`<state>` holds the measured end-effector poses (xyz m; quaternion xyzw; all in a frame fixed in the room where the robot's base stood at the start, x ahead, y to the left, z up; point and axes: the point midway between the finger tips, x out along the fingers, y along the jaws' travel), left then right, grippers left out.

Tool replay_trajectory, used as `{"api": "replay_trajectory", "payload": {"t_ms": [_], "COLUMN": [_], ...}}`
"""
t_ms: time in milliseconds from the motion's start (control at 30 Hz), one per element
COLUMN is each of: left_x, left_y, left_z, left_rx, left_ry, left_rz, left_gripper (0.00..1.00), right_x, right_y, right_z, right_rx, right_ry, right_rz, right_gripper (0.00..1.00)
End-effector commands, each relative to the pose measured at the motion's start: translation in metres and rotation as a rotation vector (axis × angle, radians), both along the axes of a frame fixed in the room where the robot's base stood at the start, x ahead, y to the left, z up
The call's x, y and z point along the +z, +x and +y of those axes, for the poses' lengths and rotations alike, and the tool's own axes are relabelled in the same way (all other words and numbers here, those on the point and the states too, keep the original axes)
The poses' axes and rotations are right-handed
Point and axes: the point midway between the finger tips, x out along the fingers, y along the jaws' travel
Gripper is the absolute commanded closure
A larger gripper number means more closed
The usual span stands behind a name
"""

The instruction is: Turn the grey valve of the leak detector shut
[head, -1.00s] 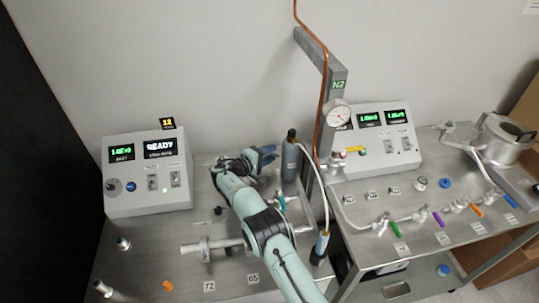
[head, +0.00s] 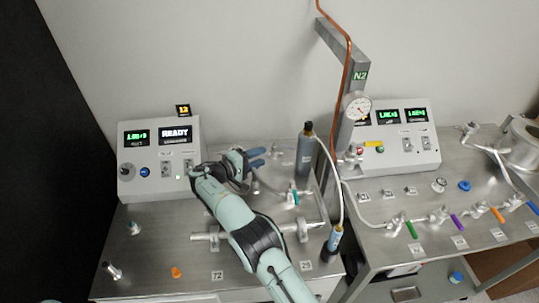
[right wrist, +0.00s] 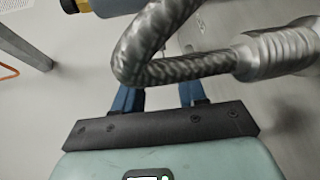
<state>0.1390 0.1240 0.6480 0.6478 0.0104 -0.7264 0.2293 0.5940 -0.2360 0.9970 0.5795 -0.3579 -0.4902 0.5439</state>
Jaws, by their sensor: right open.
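The leak detector appears to be the light grey box (head: 160,155) reading READY at the left of the head view. A dark grey round knob (head: 127,170) sits on its front beside a blue button (head: 145,172). I cannot tell which part is the grey valve; my right arm covers some of the pipework on the bench. My right gripper (head: 258,157) is open with blue fingers, right of the box and left of the dark gas cylinder (head: 304,153). In the right wrist view, a braided metal hose (right wrist: 185,70) crosses just beyond the open fingers (right wrist: 159,96). I see nothing held.
A teal-handled valve (head: 294,196) stands below the cylinder. A flanged metal pipe (head: 205,236) runs under my forearm. A second control box (head: 400,143) and a row of coloured-handled valves (head: 455,221) fill the right bench.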

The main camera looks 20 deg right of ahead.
Motion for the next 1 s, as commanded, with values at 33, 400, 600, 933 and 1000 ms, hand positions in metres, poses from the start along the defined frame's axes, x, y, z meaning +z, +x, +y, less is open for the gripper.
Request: {"api": "replay_trajectory", "payload": {"t_ms": [33,400,600,933,1000], "left_x": [-0.001,-0.001,-0.009,-0.018,-0.015], "left_y": [0.000,-0.001,-0.007,-0.013,-0.012], "left_z": [0.000,0.000,0.000,0.000,0.000], "left_rx": [0.000,0.000,0.000,0.000,0.000], "left_ry": [0.000,0.000,0.000,0.000,0.000], "left_rz": [0.000,0.000,0.007,0.016,0.013], "left_gripper": [0.64,0.64,0.64,0.64,0.64], "right_x": [0.001,0.003,0.003,0.004,0.003], "right_y": [-0.001,-0.004,-0.008,-0.015,-0.012], "right_z": [0.006,0.014,0.006,-0.028,-0.038], "right_rx": [0.000,-0.001,0.001,-0.021,-0.022], "right_ry": [-0.001,-0.001,0.028,0.120,0.120], "right_rz": [0.000,0.000,-0.037,-0.146,-0.145], "right_gripper": [0.59,0.59,0.57,0.57,0.57]}}
